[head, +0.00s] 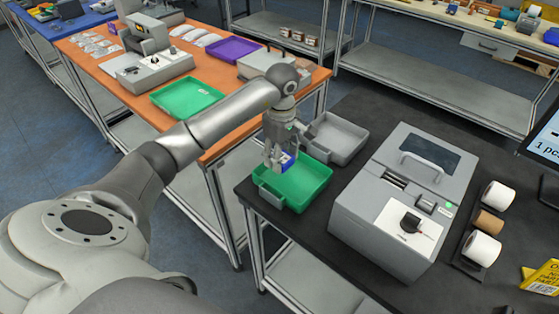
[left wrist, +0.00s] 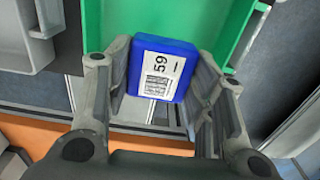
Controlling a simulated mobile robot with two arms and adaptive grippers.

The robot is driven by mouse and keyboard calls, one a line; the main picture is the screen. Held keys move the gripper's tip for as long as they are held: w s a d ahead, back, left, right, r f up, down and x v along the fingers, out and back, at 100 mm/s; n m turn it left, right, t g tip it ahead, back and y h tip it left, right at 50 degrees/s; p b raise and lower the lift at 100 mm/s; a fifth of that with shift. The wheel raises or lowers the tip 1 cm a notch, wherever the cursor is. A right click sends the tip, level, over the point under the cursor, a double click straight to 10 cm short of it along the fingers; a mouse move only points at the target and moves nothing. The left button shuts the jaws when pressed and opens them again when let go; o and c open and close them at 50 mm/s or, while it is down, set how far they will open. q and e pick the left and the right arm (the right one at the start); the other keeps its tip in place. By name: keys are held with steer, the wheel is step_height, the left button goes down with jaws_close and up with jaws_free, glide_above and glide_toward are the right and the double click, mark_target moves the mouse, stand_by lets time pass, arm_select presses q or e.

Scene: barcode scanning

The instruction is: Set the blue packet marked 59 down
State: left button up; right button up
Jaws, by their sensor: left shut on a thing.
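My left gripper (head: 277,160) is shut on the blue packet (head: 285,161) in the head view. In the left wrist view the blue packet (left wrist: 162,68) sits between the two fingers of the left gripper (left wrist: 163,100), its white label with 59 and a barcode facing the camera. A green tray (head: 318,187) on the dark table lies under or just beside the packet; its edge also shows behind the packet in the left wrist view (left wrist: 215,25). The exact height above the tray is hard to tell. My right gripper is not in view.
A grey tray (head: 340,140) stands behind the green tray. A grey machine (head: 385,215) stands to the right, with rolls (head: 482,250) beyond it. An orange table (head: 220,128) at left bears another green tray (head: 187,97) and a purple tray (head: 232,50). A gap separates the tables.

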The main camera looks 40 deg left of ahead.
arm_select(q)
steer(key=shift+w+a+f, duration=0.1)
steer(key=shift+a+f, duration=0.05)
steer(key=f+p, duration=0.1)
steer(key=f, duration=0.2)
steer(key=shift+w+a+p, duration=0.1)
steer(key=shift+a+p, duration=0.2)
steer(key=shift+p, duration=0.1)
steer(key=shift+f, duration=0.5)
steer(key=shift+f, duration=0.1)
steer(key=o, duration=1.1)
